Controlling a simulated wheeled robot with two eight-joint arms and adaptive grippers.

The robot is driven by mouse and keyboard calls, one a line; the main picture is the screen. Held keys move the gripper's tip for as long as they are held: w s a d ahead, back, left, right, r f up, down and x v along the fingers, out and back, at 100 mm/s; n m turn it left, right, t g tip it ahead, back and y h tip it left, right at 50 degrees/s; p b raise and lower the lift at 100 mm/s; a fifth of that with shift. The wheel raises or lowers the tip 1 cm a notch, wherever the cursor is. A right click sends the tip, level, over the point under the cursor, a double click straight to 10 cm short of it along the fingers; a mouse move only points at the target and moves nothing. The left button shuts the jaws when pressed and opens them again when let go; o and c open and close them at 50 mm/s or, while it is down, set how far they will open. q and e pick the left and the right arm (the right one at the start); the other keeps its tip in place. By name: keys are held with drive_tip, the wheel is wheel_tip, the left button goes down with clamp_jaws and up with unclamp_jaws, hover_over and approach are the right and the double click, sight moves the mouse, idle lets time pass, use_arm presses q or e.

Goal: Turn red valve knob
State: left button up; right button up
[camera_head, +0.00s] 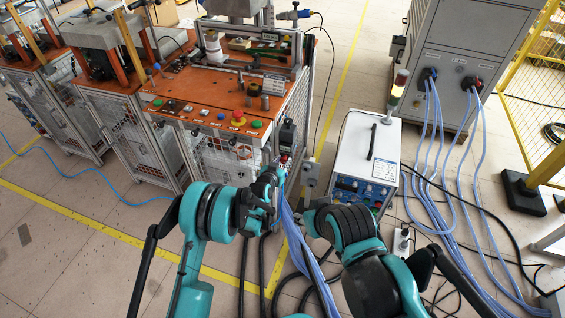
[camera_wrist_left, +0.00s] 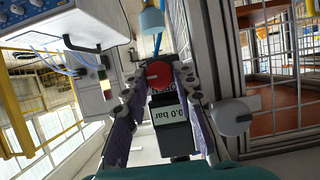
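The red valve knob (camera_wrist_left: 158,74) shows in the left wrist view between the two fingers of my left gripper (camera_wrist_left: 160,78). The fingers are apart, one on each side of it, with small gaps at the tips. Below the knob is a dark unit with a display (camera_wrist_left: 168,111) reading 0.0 bar upside down. In the head view, my left gripper (camera_head: 274,178) is at the front right corner of the orange-topped bench, by the small red knob (camera_head: 284,159). My right arm is bent at lower centre; its gripper (camera_head: 311,214) is small and partly hidden, its state unclear.
The orange-topped bench (camera_head: 213,95) has buttons and a red emergency stop (camera_head: 238,116). A white power unit (camera_head: 366,160) stands to the right. Blue cables (camera_head: 300,232) hang close to my left gripper. A grey cabinet (camera_head: 470,50) and yellow fence are further right.

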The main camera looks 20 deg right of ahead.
use_arm(q)
clamp_jaws()
drive_tip(key=shift+w+a+n+g+h, duration=0.15)
drive_tip(key=shift+n+g+h, duration=0.25)
drive_tip(key=shift+n+h, duration=0.6)
drive_tip(key=n, duration=0.1)
drive_tip(key=n+h, duration=0.1)
drive_tip(key=n, duration=0.1)
drive_tip(key=shift+a+f+n+g+h, duration=0.15)
drive_tip(key=shift+n+g+h, duration=0.15)
drive_tip(key=shift+g, duration=0.1)
drive_tip(key=n+h, duration=0.1)
drive_tip(key=n, duration=0.1)
drive_tip(key=n+h, duration=0.1)
drive_tip(key=n, duration=0.1)
drive_tip(key=shift+w+a+f, duration=0.1)
drive_tip(key=shift+f, duration=0.1)
drive_tip(key=shift+f+n+h, duration=0.15)
drive_tip(key=shift+n+h, duration=0.85)
drive_tip(key=shift+n, duration=0.9)
